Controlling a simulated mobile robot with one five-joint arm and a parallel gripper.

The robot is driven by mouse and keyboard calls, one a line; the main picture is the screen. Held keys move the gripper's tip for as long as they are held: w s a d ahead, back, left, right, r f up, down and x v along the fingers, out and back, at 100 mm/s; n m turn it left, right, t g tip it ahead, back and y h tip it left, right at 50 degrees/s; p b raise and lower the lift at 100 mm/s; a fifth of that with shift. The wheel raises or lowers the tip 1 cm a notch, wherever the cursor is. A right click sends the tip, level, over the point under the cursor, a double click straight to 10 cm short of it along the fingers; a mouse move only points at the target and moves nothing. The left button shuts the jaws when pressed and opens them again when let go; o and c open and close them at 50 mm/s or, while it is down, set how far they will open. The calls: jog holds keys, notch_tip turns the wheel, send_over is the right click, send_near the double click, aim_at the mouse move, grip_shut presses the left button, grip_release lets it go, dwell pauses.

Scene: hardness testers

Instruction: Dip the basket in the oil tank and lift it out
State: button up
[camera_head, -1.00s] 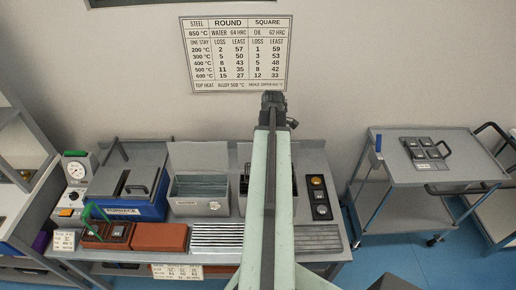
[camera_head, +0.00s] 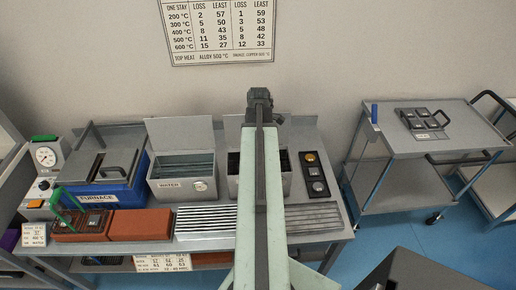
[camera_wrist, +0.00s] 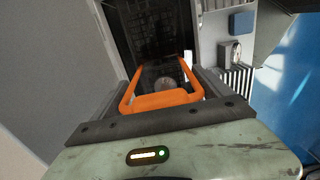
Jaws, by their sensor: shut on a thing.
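In the wrist view my gripper (camera_wrist: 162,88) is shut on the orange handle (camera_wrist: 160,100) of a basket. A dark mesh and a rounded grey piece (camera_wrist: 168,84) show beyond the handle. The dark inside of the oil tank (camera_wrist: 150,25) fills the top of that view. I cannot tell whether the basket hangs above the oil or is in it. In the head view the oil tank (camera_head: 233,185) stands right of the water tank, partly behind my arm. My gripper and the held basket are hidden there.
The water tank (camera_head: 170,187) and blue furnace (camera_head: 98,190) stand to the left. A green-handled basket (camera_head: 82,222) sits on the brick at front left. A slatted rack (camera_head: 205,222) lies in front of the tanks. A dark panel with buttons (camera_head: 313,176) is to the right, then a trolley (camera_head: 390,150).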

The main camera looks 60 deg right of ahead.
jog(key=shift+f, duration=0.15)
jog(key=shift+r+p, duration=0.85)
jog(key=shift+p, duration=0.15)
jog(key=shift+f, duration=0.1)
jog(key=shift+f+b, duration=0.85)
jog(key=shift+b, duration=0.1)
jog(key=shift+r, duration=0.2)
jog(key=shift+r+p, duration=0.75)
jog(key=shift+p, duration=0.2)
jog(key=shift+f, duration=0.2)
jog(key=shift+f+b, duration=0.75)
jog(key=shift+b, duration=0.2)
jog(key=shift+r, duration=0.1)
